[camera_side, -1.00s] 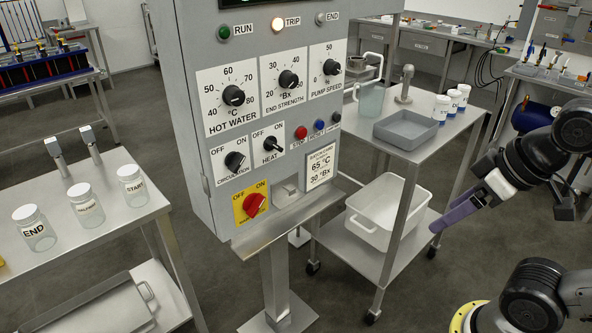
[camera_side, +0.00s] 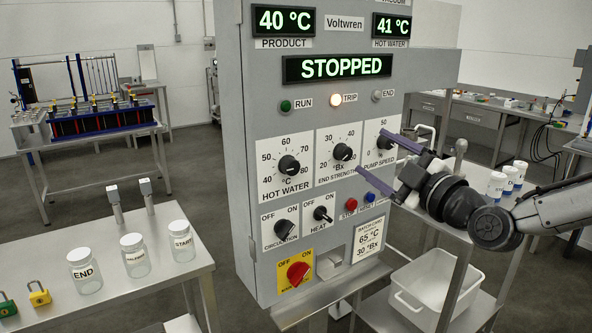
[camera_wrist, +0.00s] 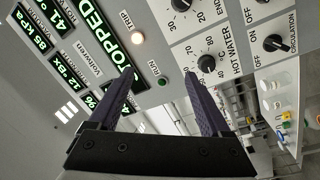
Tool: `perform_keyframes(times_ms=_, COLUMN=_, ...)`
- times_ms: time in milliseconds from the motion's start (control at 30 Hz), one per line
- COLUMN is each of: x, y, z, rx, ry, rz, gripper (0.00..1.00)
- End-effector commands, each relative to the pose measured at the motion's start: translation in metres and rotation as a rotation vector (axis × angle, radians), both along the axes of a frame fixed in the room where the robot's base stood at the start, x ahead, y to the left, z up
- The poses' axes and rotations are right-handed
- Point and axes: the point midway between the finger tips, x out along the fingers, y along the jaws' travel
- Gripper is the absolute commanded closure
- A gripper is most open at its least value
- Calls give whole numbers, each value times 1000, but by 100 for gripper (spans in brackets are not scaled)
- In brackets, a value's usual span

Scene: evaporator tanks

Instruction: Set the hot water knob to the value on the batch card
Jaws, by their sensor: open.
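The hot water knob (camera_side: 289,165) is a black dial on a white plate, scaled 40 to 80 °C, on the grey control panel (camera_side: 238,130). Its pointer is too small to read surely. The batch card (camera_side: 369,240) at lower right of the panel reads 65 °C and 30 °Bx. My gripper (camera_side: 357,145) is open and empty, its two purple fingers in front of the end strength and pump speed dials, to the right of the hot water knob. In the wrist view the hot water knob (camera_wrist: 207,63) lies beyond the right finger, apart from it.
The end strength knob (camera_side: 342,152) is beside the hot water knob. Circulation (camera_side: 284,229) and heat (camera_side: 321,213) switches and a red main switch (camera_side: 298,271) sit below. The display (camera_side: 338,67) reads STOPPED, and the trip lamp (camera_side: 336,100) is lit. A bench with jars (camera_side: 85,272) stands left.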

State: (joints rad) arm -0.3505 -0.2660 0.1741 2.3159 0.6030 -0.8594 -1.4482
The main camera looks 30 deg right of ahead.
Motion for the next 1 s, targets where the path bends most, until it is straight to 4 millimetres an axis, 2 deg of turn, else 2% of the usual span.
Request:
perform_keyframes(times_ms=33, x=10, y=17, z=-17, rx=-30, ry=16, rz=2, gripper=18)
perform_keyframes(times_ms=200, x=20, y=60, z=-60, rx=-60, ry=93, rz=67, gripper=18)
perform_keyframes(times_ms=300, x=21, y=71, z=-66, rx=-67, ry=104, rz=90, gripper=18)
perform_keyframes(times_ms=467, x=35, y=71, z=-64, rx=-66, ry=104, rz=90, gripper=18)
perform_keyframes(times_ms=1000, x=134, y=70, z=-65, rx=-65, ry=102, rz=91, gripper=18)
